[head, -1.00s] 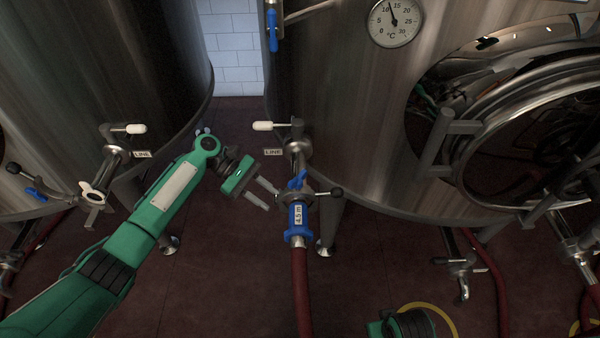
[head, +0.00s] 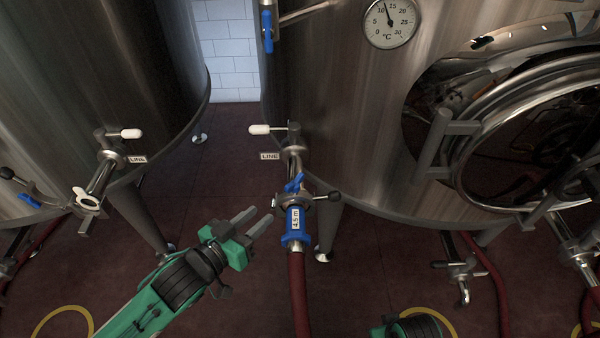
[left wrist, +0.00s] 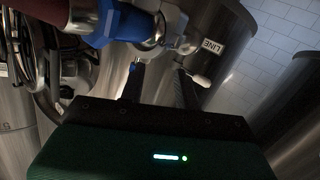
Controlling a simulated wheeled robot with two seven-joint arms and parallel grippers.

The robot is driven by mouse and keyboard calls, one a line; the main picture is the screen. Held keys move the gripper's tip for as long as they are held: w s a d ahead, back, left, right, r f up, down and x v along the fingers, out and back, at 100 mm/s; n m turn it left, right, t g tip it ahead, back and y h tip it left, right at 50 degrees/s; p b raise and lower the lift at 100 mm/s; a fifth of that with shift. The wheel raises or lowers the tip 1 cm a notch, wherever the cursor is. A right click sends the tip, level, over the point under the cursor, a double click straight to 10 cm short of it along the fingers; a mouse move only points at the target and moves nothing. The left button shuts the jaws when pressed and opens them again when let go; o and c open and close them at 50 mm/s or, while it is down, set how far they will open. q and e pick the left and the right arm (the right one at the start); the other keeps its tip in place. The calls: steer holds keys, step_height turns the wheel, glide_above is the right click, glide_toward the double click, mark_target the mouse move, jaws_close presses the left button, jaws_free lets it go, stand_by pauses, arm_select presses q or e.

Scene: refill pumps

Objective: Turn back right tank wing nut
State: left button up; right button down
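The right tank (head: 340,110) has an outlet valve with a white-handled lever (head: 260,129) and a LINE label. Below the valve, a clamp with a blue wing nut (head: 294,183) joins the outlet to a blue hose fitting (head: 293,222) marked 4.5 m. My left gripper (head: 256,222) is open and empty, just left of the fitting and below the wing nut, apart from both. In the left wrist view, the two dark fingers (left wrist: 158,85) are spread, with the blue fitting (left wrist: 118,22) at the upper left. I cannot make out the wing nut clearly there.
A red hose (head: 299,290) hangs from the fitting. A black-knobbed handle (head: 333,197) sticks out right of the clamp. The left tank (head: 100,90) has its own valve and outlet (head: 88,202). Part of my right arm (head: 415,325) shows at the bottom edge. Floor between the tanks is clear.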

mark_target(303, 174)
arm_select(q)
step_height(303, 174, up, 5)
steer(key=s+d+m+t+h, duration=0.1)
steer(key=s+m+h, duration=0.1)
steer(key=s+m, duration=0.1)
steer(key=x, duration=0.9)
steer(key=f+x, duration=0.1)
steer(key=x, duration=0.3)
steer(key=shift+w+d, duration=0.1)
steer(key=shift+w, duration=0.4)
steer(key=shift+r, duration=0.1)
jaws_close()
